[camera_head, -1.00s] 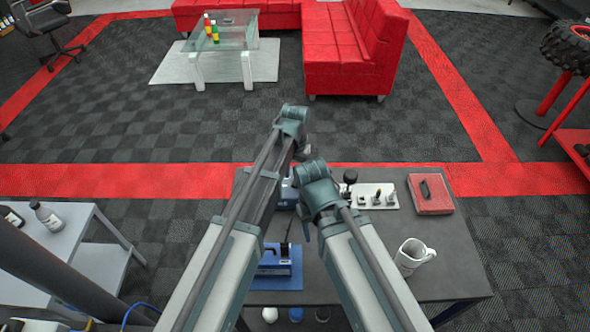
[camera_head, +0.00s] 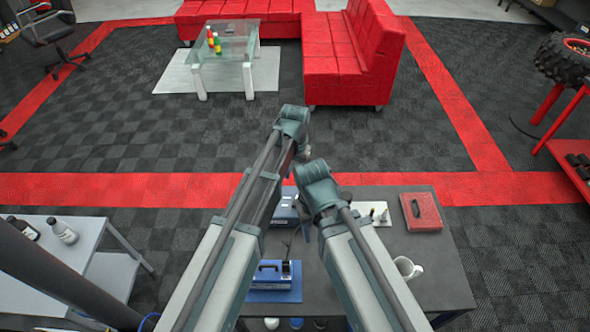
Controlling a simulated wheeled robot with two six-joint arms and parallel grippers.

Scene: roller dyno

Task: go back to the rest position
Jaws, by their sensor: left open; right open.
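Both my arms reach forward over the dark workbench (camera_head: 440,270), folded at their far joints. My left gripper (camera_head: 303,152) is the higher one and is mostly hidden behind its arm's far joint. My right gripper (camera_head: 306,228) is lower, between the two arms, and mostly hidden by my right arm. No object shows in either gripper. Both are open. The fingertips cannot be made out clearly.
On the bench are a blue device (camera_head: 270,273), a red case (camera_head: 421,211), a white tray (camera_head: 380,218) partly behind my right arm, and a white mug (camera_head: 406,267). A grey side table (camera_head: 50,262) with bottles stands left. Checkered floor beyond is clear up to the red sofa (camera_head: 350,60).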

